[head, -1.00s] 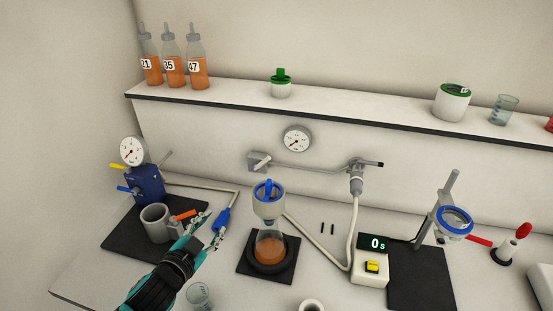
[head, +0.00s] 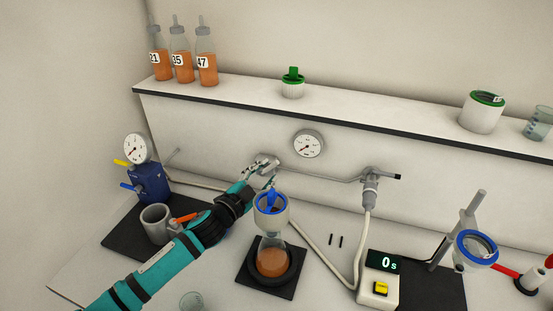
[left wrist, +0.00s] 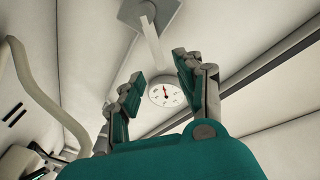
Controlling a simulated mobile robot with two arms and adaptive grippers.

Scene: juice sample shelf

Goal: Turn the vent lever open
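No part is labelled as the vent lever. A grey wall valve (head: 266,160) with a pale lever sits on the back wall, left of the dial gauge. In the left wrist view, its square plate (left wrist: 150,14) and its lever (left wrist: 152,42) show ahead of the fingers. My left gripper (head: 260,176) is open at the valve. The wrist view also shows the open left gripper (left wrist: 158,78), its fingers apart with nothing clearly held. Contact with the lever cannot be told. My right gripper is out of view.
A blue-rimmed funnel (head: 271,203) on a flask of orange liquid (head: 272,258) stands just below my left gripper. A blue pump (head: 150,184) and a grey mug (head: 156,223) stand left of my arm. The gauge (head: 308,144) is right of the valve.

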